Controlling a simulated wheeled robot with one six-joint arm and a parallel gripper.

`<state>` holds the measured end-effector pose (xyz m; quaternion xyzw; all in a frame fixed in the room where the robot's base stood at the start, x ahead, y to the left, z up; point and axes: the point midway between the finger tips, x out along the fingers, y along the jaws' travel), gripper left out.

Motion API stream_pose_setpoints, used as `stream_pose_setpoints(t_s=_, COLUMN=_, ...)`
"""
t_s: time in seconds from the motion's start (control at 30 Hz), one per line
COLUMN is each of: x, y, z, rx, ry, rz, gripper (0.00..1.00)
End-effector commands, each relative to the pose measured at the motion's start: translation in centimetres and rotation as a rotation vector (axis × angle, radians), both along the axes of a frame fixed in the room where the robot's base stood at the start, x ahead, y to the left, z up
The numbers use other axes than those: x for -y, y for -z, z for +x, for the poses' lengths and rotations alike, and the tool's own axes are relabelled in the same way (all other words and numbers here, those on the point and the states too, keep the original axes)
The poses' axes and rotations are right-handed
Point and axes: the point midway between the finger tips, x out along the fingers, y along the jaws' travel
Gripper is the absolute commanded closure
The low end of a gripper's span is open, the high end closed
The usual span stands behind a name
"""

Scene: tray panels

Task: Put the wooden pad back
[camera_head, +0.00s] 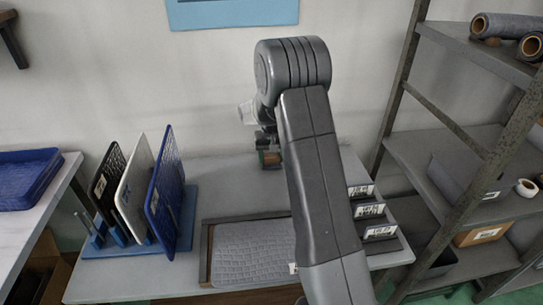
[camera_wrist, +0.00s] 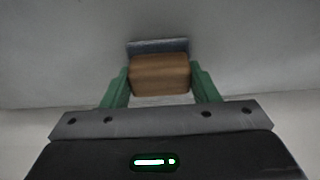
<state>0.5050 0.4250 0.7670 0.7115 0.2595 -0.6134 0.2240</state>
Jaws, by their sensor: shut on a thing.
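The wooden pad (camera_wrist: 160,75) is a brown block between the two green fingers of my gripper (camera_wrist: 162,88) in the wrist view. The fingers are shut on its sides. A dark blue-grey strip (camera_wrist: 158,46) shows along the pad's far edge; I cannot tell whether it is part of the pad or a separate thing. In the head view the pad (camera_head: 272,158) shows small at my gripper (camera_head: 268,150), near the back of the table (camera_head: 225,180). My arm partly hides the area, and I cannot tell whether the pad touches the table.
A blue rack (camera_head: 188,215) holds upright black, white and blue panels at the left. A shallow tray (camera_head: 206,255) with a grey textured mat (camera_head: 250,252) lies at the front. Labelled dark holders (camera_head: 370,211) stand at the right, beside a metal shelf (camera_head: 455,45). The back middle is mostly clear.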

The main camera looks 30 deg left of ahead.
Motion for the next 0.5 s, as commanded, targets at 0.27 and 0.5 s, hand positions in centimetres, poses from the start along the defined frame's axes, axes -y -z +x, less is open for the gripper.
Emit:
stream_pose_setpoints(t_s=0.27, x=-0.02, y=0.22, z=0.02, rx=0.001, ry=0.000, rz=0.001, gripper=0.71)
stream_pose_setpoints(t_s=0.5, x=-0.02, y=0.13, z=0.02, rx=0.001, ry=0.000, rz=0.001, gripper=0.24)
